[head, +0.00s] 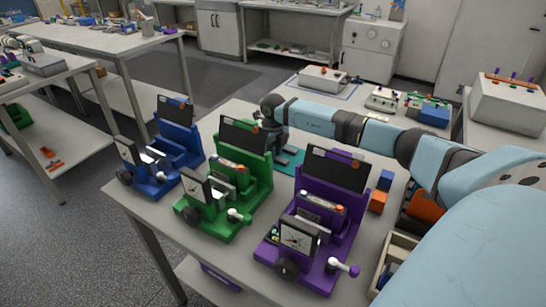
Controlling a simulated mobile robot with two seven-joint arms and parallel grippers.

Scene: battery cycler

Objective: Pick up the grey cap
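My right arm reaches in from the right, across the back of the table. Its dark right gripper (274,138) points down behind the green cycler station (228,185), beside a teal mat (294,161). The fingertips are small and partly hidden by the station, so I cannot tell whether they are open or shut, or whether they hold anything. I cannot make out a grey cap; the area under the gripper is largely hidden. My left gripper is not in view.
A blue station (172,150) stands left of the green one and a purple station (325,215) right of it. A blue block (386,180) and an orange block (377,201) sit right of the purple station. A compartmented tray (394,262) is at the right edge.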

